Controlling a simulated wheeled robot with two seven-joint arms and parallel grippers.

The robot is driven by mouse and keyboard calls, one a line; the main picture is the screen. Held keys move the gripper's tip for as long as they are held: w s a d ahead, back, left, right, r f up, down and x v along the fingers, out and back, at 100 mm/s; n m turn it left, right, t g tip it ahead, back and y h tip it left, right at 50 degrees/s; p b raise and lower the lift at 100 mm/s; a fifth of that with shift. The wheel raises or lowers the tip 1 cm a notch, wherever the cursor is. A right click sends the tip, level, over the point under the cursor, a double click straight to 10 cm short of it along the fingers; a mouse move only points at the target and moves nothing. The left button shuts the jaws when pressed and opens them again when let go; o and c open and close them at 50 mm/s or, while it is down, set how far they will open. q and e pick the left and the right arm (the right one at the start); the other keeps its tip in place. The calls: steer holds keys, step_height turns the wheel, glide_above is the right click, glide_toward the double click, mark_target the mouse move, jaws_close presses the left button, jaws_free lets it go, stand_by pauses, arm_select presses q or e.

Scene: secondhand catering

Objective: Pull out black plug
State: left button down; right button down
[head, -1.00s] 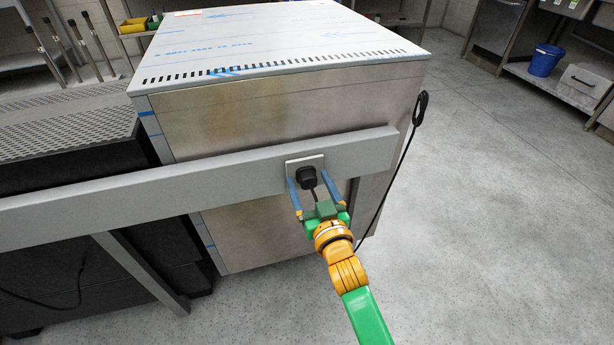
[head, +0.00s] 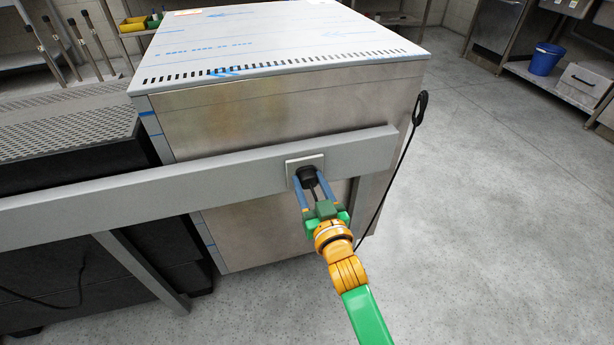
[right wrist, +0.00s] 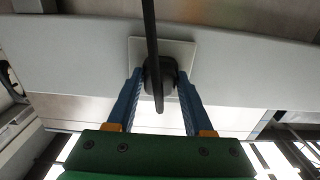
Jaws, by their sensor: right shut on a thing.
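The black plug (head: 308,175) sits in a pale square socket plate (head: 291,168) on the grey rail. My right gripper (head: 311,187) is shut on the plug, with one blue finger on each side of it. In the right wrist view the plug (right wrist: 160,75) shows between the two fingertips (right wrist: 159,82), against the socket plate (right wrist: 182,52). Its black cable (right wrist: 150,25) crosses the middle of that view. My left gripper is not in view.
The grey rail (head: 120,194) runs across in front of a large steel cabinet (head: 270,110). A looped black cable (head: 420,108) hangs at the cabinet's right edge. Open floor (head: 500,200) lies to the right. A blue bucket (head: 545,60) stands on a far shelf.

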mark_target(310, 184)
steer(key=shift+s, duration=0.1)
steer(key=shift+s+d+r+p, duration=0.1)
steer(key=shift+s+d+p, duration=0.15)
steer(key=shift+s+p, duration=0.35)
steer(key=shift+p+v, duration=1.45)
steer(key=shift+v, duration=0.8)
